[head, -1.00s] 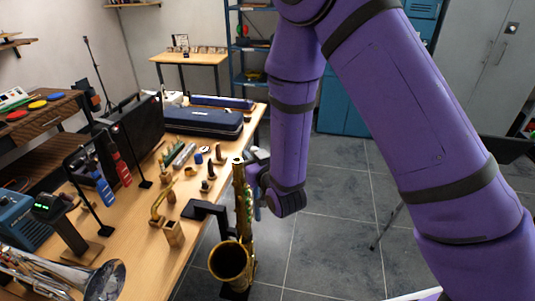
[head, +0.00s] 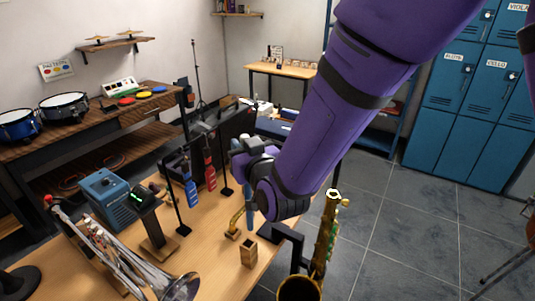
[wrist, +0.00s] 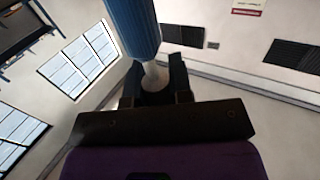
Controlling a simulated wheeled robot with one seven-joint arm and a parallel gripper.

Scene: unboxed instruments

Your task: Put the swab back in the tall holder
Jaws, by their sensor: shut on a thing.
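My gripper (head: 250,168) is shut on a blue swab, gripping its pale stem in the wrist view (wrist: 155,80). The blue body of the swab (wrist: 134,28) fills the top of that view. In the head view the swab (head: 249,208) hangs roughly upright below the gripper. A small, upright, square wooden holder (head: 248,256) with an open top stands on the table near its right edge. It appears to be the tall holder. The swab's lower end shows just above it in the picture and apart from it; I cannot tell the depth between them.
A saxophone (head: 325,240) on a black stand is to the right. Blue (head: 190,190) and red (head: 209,168) items hang at black stands behind. A trumpet (head: 125,262) and blue box (head: 108,194) occupy the left.

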